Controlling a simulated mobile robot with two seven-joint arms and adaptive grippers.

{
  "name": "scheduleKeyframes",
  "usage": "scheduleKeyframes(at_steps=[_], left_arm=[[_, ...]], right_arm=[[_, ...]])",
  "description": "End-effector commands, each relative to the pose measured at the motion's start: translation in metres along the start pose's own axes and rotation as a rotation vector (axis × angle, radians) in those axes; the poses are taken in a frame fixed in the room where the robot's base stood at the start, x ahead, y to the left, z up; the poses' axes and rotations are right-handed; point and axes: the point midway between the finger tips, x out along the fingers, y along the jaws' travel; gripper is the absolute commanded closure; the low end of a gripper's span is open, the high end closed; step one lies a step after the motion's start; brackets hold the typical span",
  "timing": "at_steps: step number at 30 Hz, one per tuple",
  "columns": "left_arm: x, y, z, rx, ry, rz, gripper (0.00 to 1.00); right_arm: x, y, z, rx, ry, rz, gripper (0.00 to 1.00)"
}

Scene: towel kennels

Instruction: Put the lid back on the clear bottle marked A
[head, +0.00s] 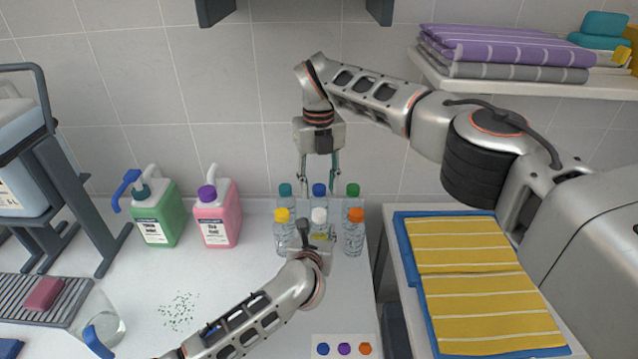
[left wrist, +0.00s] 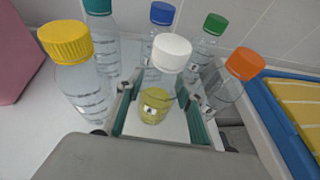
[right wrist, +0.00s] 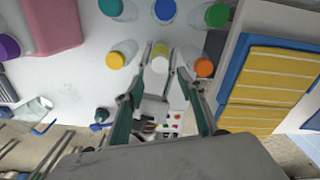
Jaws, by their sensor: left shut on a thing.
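A clear bottle with a white lid and a yellow label (left wrist: 156,104) stands upright in the front row; its mark is too small to read. The white lid (left wrist: 172,52) is on the bottle's top; I cannot tell how firmly. It also shows in the head view (head: 319,215) and the right wrist view (right wrist: 160,65). My left gripper (head: 306,230) is shut around this bottle's body, below the lid, with a finger on each side (left wrist: 163,108). My right gripper (head: 318,176) points down above the bottles, open and empty, its fingers apart in the right wrist view (right wrist: 160,88).
Several other capped bottles crowd close: yellow (head: 282,215), orange (head: 356,215), teal (head: 285,190), blue (head: 319,190) and green (head: 353,190). Pink (head: 218,218) and green (head: 157,218) jugs stand left. A blue tray (head: 408,255) with yellow towels lies right.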

Motion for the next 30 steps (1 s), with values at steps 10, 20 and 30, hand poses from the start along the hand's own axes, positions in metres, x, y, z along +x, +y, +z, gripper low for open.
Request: scheduleKeyframes(at_steps=[10, 20, 30], left_arm=[[0.000, 0.000, -0.001, 0.000, 0.001, 0.000, 1.00], [0.000, 0.000, -0.001, 0.000, 0.001, 0.000, 1.00], [0.000, 0.000, -0.001, 0.000, 0.001, 0.000, 1.00]], right_arm=[[-0.003, 0.000, 0.000, -0.100, 0.000, 0.000, 0.61], [0.005, 0.000, 0.000, -0.097, 0.000, 0.000, 0.61], [0.053, 0.001, -0.001, -0.097, 0.001, 0.001, 0.61]])
